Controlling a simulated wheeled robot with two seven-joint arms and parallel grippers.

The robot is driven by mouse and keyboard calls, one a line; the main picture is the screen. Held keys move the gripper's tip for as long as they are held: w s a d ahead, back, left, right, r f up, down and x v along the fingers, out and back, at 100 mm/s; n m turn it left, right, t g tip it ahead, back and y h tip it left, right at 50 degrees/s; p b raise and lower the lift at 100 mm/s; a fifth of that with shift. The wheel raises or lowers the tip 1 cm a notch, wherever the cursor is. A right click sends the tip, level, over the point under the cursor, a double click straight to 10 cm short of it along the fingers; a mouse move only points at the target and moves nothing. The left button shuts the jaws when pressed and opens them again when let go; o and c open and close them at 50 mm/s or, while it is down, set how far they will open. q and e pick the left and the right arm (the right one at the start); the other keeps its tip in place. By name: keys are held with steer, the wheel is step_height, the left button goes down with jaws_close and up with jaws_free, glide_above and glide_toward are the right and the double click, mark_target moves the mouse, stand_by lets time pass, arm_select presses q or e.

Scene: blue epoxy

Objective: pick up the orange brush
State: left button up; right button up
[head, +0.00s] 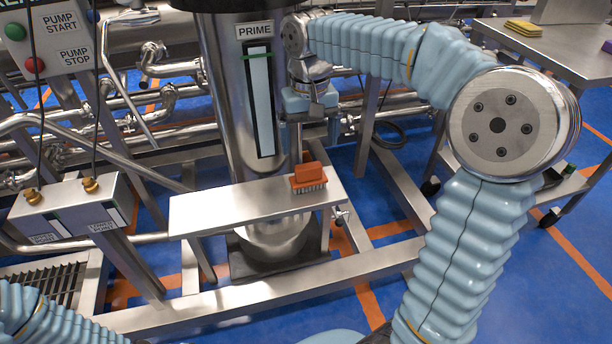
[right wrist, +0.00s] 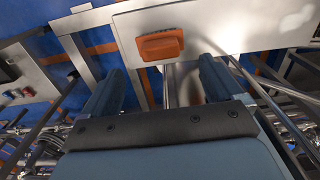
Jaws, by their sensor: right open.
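The orange brush (head: 309,178) sits on a narrow metal shelf (head: 235,205) in front of the tall steel cylinder, near the shelf's right end, with its dark bristles down. In the right wrist view the brush (right wrist: 160,45) lies ahead of my right gripper, between the lines of its two fingers. My right gripper (head: 308,118) hangs above and behind the brush in the head view, apart from it. Its fingers (right wrist: 160,88) are spread and nothing is between them. Part of my left arm shows at the lower left, but its gripper is out of view.
The steel cylinder marked PRIME (head: 225,100) stands behind the shelf. A valve (head: 341,214) sits by the shelf's right end. A control box (head: 75,208) with cables is at left. Pipes and frame rails surround the shelf. A metal cart (head: 560,50) stands at right.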

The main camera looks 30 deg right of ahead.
mark_target(308, 165)
steer(key=f, duration=0.9)
steer(key=shift+w+d, duration=0.15)
steer(key=shift+w, duration=0.15)
steer(key=shift+c, duration=0.2)
steer(key=c, duration=1)
steer(key=shift+r, duration=0.45)
step_height(308, 165, up, 3)
steer(key=shift+f, duration=0.2)
steer(key=a+r, duration=0.3)
steer(key=a, duration=0.1)
steer(key=s+a+r, duration=0.1)
steer(key=a+r, duration=0.2)
steer(key=a, duration=0.2)
steer(key=a+r, duration=0.3)
steer(key=a, duration=0.2)
steer(key=shift+s+r, duration=0.25)
steer(key=shift+s, duration=0.05)
